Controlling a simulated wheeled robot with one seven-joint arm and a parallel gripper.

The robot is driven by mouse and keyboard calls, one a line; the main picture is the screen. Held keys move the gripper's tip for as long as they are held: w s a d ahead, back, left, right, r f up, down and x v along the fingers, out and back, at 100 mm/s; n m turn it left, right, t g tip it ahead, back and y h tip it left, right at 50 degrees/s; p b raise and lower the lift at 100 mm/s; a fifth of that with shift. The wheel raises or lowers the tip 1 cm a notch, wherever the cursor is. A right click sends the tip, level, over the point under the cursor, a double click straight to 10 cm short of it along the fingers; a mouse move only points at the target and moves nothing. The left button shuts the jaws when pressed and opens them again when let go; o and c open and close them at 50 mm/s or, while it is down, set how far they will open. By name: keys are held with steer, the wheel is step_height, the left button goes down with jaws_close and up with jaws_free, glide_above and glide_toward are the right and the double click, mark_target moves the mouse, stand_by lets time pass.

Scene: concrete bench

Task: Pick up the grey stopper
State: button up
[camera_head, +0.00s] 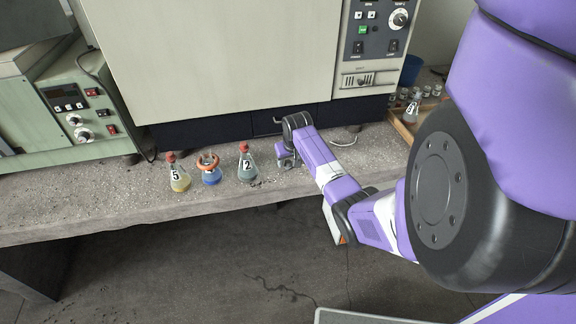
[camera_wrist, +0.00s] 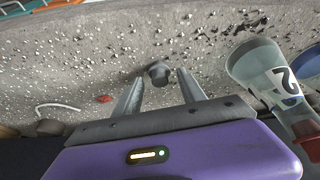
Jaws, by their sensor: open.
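The grey stopper (camera_wrist: 158,72) is a small dark grey plug on the speckled bench, seen in the wrist view. It lies between and slightly beyond the tips of my gripper (camera_wrist: 160,82), whose two fingers are spread apart with a gap on either side of it. In the head view, my gripper (camera_head: 286,160) is low over the bench, just right of the flask marked 2; I cannot clearly make out the stopper there.
The flask marked 2 (camera_head: 247,164) stands close beside my gripper; it also shows in the wrist view (camera_wrist: 268,72). A blue flask with an orange ring (camera_head: 210,172) and flask 5 (camera_head: 178,176) stand further left. A large cabinet (camera_head: 230,60) stands behind. The bench's front edge is near.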

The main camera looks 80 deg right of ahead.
steer(key=shift+d+f, duration=0.1)
steer(key=shift+f, duration=0.05)
jaws_close()
